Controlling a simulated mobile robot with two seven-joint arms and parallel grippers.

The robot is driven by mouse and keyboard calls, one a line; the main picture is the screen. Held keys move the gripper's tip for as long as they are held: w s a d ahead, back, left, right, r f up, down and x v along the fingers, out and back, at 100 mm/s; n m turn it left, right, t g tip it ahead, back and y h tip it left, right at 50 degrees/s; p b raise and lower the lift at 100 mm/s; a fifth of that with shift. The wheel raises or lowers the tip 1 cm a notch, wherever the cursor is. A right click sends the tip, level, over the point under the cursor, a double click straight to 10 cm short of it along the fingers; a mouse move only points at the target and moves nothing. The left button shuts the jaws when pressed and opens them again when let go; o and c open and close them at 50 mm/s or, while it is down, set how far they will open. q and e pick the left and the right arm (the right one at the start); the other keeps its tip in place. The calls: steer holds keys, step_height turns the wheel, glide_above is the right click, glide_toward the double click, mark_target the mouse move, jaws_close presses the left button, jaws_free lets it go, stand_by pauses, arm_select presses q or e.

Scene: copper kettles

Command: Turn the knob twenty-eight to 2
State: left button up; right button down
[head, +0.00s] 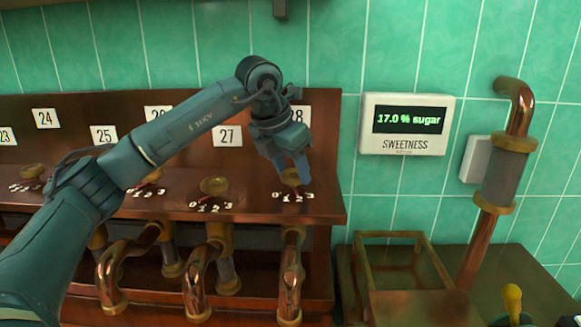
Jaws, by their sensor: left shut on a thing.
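Knob twenty-eight (291,178) is a small brass knob on the wooden console, below the partly covered label 28 (299,114). White figures 0, 1, 2, 3 (293,196) stand in front of it. My left gripper (290,170) reaches down from above and is shut on this knob. The fingers hide part of the knob, and I cannot tell which figure it points to. My right gripper is not in view.
Knob 27 (214,186) stands to the left, with more knobs beyond. The display (408,121) on the tiled wall reads 17.0 % sugar. Copper pipes (291,270) hang below the console. A brass-framed stand (390,240) and a large copper pipe (484,240) are at right.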

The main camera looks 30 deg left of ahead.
arm_select(q)
steer(key=o, duration=1)
steer(key=v, duration=1.2)
steer(key=shift+b, duration=0.3)
